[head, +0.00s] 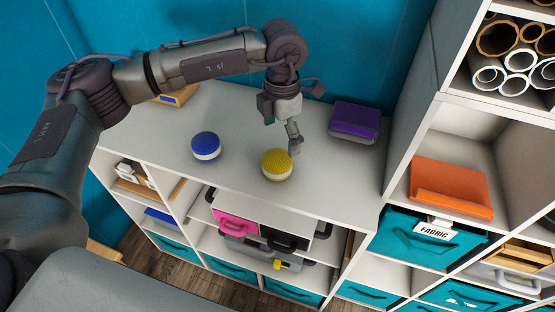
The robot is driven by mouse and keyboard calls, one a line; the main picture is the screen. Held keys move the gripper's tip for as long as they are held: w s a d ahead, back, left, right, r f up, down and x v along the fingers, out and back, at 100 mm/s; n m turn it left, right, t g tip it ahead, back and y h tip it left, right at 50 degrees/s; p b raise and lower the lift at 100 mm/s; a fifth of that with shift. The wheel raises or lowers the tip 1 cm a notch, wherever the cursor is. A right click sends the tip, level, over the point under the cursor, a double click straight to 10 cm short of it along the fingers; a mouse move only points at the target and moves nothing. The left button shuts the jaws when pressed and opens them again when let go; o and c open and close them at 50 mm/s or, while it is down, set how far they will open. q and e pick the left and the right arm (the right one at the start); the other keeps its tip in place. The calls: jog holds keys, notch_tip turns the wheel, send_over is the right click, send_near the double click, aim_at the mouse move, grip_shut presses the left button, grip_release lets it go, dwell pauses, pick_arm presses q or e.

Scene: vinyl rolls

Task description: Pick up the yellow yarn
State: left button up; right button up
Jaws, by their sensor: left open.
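The yellow yarn (277,164) is a round ball with a pale lower band. It rests on the white cabinet top near its front edge. My left gripper (283,136) is just above and behind the yarn, pointing down, with its jaws open. One finger shows at the yarn's upper right; the picture does not show clearly whether it touches the yarn. The other finger is hard to make out. My right gripper is not in view.
A blue yarn ball (206,146) sits left of the yellow one. A purple box (354,121) lies at the back right. A tall shelf unit (417,117) with an orange folded item (450,188) borders the right side. Bare cabinet top lies between these.

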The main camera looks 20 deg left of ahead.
aim_at(279, 156)
pick_arm(q)
notch_tip(279, 156, down, 3)
jog(key=shift+f+p, duration=0.2)
jog(key=shift+p, duration=0.1)
jog(key=shift+s+f+p, duration=0.15)
jog(key=shift+f+p, duration=0.35)
jog(key=shift+f, duration=0.05)
notch_tip(279, 156, down, 4)
jog(key=shift+s+a+r+p, duration=0.15)
jog(key=shift+r+p, duration=0.05)
jog(key=shift+p, duration=0.65)
jog(key=shift+f, duration=0.4)
jog(key=c, duration=1.2)
